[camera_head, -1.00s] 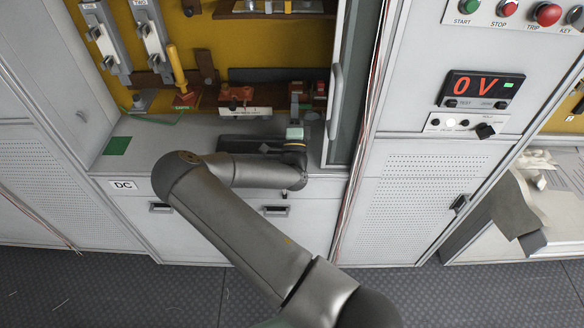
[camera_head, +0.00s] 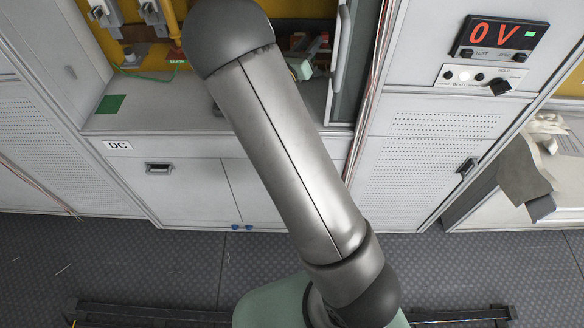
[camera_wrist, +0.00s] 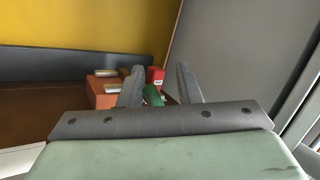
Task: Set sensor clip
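My gripper (camera_wrist: 160,80) is at the right side of the cabinet bay, with its two grey fingers spread apart in the wrist view. A small green piece (camera_wrist: 153,96) and a red block (camera_wrist: 156,75) show in the gap between the fingers. The green piece does not appear to touch both fingers. I cannot tell which part is the sensor clip. An orange-brown block (camera_wrist: 102,92) with metal contacts sits just left of the fingers. In the head view my pale gripper body (camera_head: 300,68) shows partly beside my arm, which hides the middle of the bay.
A dark rail (camera_wrist: 70,62) runs along the yellow back wall (camera_wrist: 90,25). A grey cabinet door (camera_head: 342,60) stands close on the right. The grey shelf (camera_head: 160,105) is clear at left, beside a green patch (camera_head: 109,104).

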